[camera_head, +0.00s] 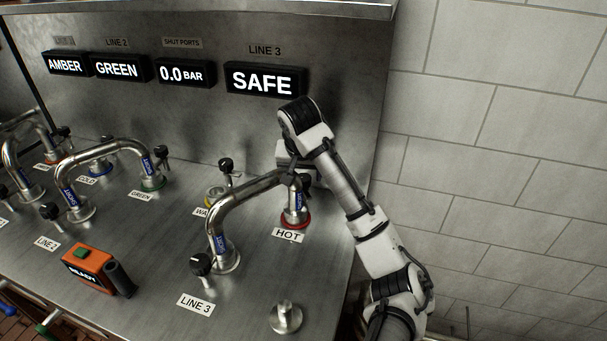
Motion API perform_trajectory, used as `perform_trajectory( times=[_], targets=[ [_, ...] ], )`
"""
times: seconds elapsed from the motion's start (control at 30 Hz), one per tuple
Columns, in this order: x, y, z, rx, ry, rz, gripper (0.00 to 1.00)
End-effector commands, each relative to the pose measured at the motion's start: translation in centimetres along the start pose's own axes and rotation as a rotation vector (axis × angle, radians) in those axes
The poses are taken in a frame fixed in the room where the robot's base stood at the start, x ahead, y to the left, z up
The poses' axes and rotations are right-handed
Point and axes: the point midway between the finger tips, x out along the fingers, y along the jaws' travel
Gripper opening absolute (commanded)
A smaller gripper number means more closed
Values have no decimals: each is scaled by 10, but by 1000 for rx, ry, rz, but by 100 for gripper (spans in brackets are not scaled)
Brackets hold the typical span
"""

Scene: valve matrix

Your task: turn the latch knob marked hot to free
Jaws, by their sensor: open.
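The port marked hot has a red collar (296,221) with a HOT label (288,235) in front of it. A bent steel pipe (245,193) with blue-marked ends runs from this port to the line 3 port. My gripper (298,178) is at the hot port, just behind and above the pipe's end. It is open, but its fingertips are small and partly covered by the pipe. The hot latch knob cannot be made out; my gripper and the pipe end cover that spot. I cannot tell whether the fingers touch it.
Black knobs stand at line 3 (201,264), at the port behind the pipe (226,165) and at green (162,152). An orange box (90,269) and a steel knob (285,318) are on the bench. The line 3 display (264,80) reads SAFE. A tiled wall is at right.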

Motion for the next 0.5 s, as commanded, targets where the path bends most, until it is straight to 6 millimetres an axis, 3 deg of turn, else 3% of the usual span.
perform_trajectory(
  times=[0.37, 0.5],
  targets=[
    [7, 0, 0, -1, 0, 1, 57],
    [7, 0, 0, -1, 0, 1, 40]
  ],
)
